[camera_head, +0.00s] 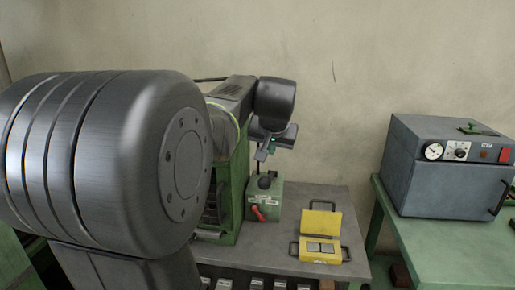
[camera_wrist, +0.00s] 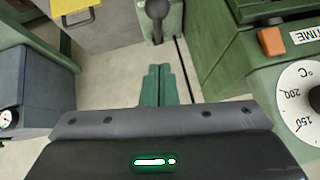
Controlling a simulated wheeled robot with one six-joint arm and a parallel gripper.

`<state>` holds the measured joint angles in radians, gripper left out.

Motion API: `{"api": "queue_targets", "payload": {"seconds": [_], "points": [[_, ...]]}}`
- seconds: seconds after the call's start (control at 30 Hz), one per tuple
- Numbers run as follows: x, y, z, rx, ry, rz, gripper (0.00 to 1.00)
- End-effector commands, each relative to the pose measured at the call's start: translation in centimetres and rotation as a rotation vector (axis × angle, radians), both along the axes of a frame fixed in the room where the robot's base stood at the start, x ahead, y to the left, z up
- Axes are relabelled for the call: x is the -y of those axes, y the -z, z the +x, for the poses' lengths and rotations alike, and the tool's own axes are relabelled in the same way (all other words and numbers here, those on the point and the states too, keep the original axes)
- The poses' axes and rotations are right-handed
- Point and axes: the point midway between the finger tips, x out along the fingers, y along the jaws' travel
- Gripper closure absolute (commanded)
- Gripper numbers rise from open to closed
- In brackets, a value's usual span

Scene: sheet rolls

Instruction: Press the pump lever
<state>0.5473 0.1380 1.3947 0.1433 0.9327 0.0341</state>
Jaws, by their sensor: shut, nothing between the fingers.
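The pump (camera_head: 264,203) is a green box on the grey bench, with a red handle (camera_head: 257,213) on its front. The pump lever (camera_head: 265,182), with a dark rounded knob, shows at its top. In the wrist view the pump lever (camera_wrist: 157,10) is at the top edge, ahead of the fingers and apart from them. My gripper (camera_head: 262,154) is above the pump in the head view. In the wrist view my gripper (camera_wrist: 158,68) has its two green fingers together and empty. The far part of the pump is cut off in the wrist view.
A green press with a temperature dial (camera_wrist: 304,104) stands close on the right in the wrist view. A yellow open mould (camera_head: 321,243) lies on the bench (camera_head: 295,207) right of the pump. A blue-grey oven (camera_head: 440,170) stands on a green table at the right.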

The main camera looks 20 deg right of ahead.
Motion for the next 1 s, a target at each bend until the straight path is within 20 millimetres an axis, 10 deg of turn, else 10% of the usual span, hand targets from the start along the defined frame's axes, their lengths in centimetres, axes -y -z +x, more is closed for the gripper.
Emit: {"api": "queue_targets", "payload": {"seconds": [0.5, 1.0], "points": [[0.8, 8.0, 3.8, -0.003, -0.001, 0.001, 1.00], [0.7, 9.0, 3.8, 0.000, 0.000, 0.000, 1.00]]}}
